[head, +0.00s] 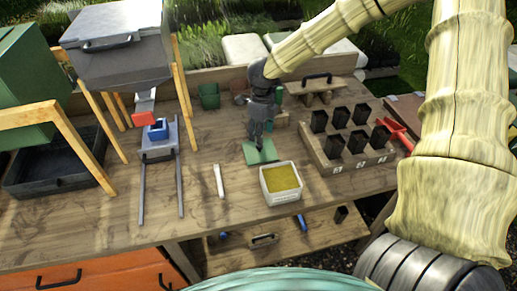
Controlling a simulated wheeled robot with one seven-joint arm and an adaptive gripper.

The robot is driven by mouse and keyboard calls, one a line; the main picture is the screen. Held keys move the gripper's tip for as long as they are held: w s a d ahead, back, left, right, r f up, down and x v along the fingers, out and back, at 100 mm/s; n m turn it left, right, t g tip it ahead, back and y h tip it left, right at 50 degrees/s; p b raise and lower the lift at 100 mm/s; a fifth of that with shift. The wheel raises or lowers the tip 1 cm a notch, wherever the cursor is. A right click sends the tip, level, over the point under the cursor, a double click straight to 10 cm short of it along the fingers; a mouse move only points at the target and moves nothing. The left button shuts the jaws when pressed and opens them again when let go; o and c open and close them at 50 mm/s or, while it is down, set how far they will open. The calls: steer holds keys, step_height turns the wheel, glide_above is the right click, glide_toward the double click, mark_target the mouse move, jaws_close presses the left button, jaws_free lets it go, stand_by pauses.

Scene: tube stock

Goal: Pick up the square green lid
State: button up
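The square green lid (263,157) lies flat on the wooden table, a little behind the white tub. My gripper (259,148) points down from above, with its dark fingertips at the rear middle of the lid. The fingers overlap the lid in the picture, and I cannot tell whether they touch it. They look close together, but the gap between them is too small to judge. Part of the lid's back edge is hidden behind the gripper.
A white tub (282,197) with yellow contents stands just in front of the lid. A wooden rack (378,158) of black pots is to the right. A white stick (219,180) and a metal-railed device (158,156) are to the left. Small green pots (209,96) stand behind.

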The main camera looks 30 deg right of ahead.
mark_target(260, 149)
steer(key=shift+s+f, duration=0.15)
steer(key=shift+s, duration=0.15)
steer(key=w+f, duration=0.2)
steer(key=f, duration=0.1)
steer(key=shift+w, duration=0.4)
steer(key=shift+f+p, duration=0.2)
steer(key=shift+p, duration=0.25)
steer(key=shift+s+f+p, duration=0.75)
steer(key=shift+s+f, duration=0.05)
steer(key=shift+s, duration=0.35)
steer(key=shift+w+a+f, duration=0.1)
steer(key=shift+w+f, duration=0.1)
steer(key=shift+f, duration=0.3)
steer(key=shift+w+f, duration=0.15)
steer(key=shift+f, duration=0.3)
steer(key=shift+w+f, duration=0.25)
steer(key=shift+f, duration=0.05)
steer(key=shift+s+r, duration=0.2)
steer(key=shift+s, duration=0.15)
steer(key=shift+w+f, duration=0.15)
steer(key=shift+w, duration=0.05)
steer(key=c, duration=0.9)
steer(key=shift+s, duration=0.15)
jaws_close()
